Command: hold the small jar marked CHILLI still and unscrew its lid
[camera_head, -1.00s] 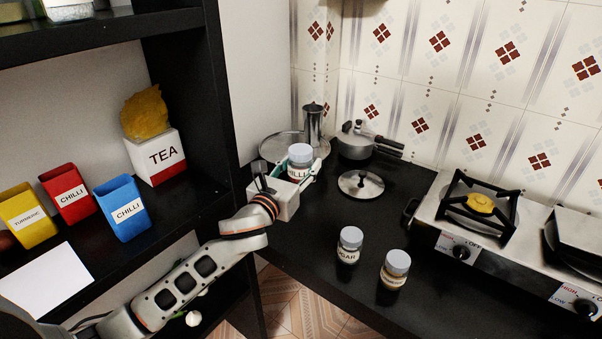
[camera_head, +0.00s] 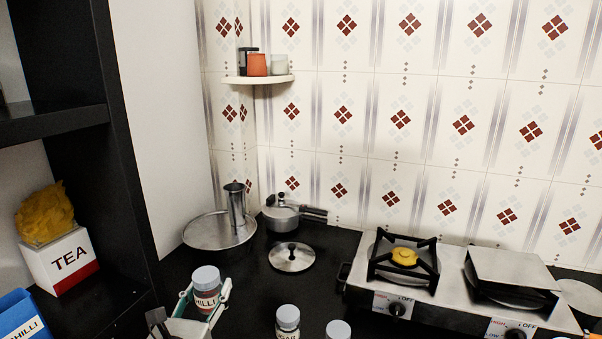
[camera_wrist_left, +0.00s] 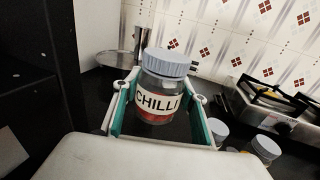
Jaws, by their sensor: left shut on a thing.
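The small jar marked CHILLI (camera_head: 207,292) has a grey-blue lid, a white label and dark red contents. It stands upright between the fingers of my left gripper (camera_head: 204,303) at the bottom of the head view. In the left wrist view the jar (camera_wrist_left: 158,100) sits between the two green-padded fingers (camera_wrist_left: 160,113), its lid (camera_wrist_left: 167,62) on top and clear of them. My left gripper is shut on the jar. My right gripper is not in view.
The SUGAR jar (camera_head: 288,323) and another lidded jar (camera_head: 338,330) stand right of the gripper. A loose pot lid (camera_head: 292,257), a pot (camera_head: 283,216) and a steel plate (camera_head: 205,232) lie behind. The stove (camera_head: 362,280) is at right, the black shelf (camera_head: 130,150) at left.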

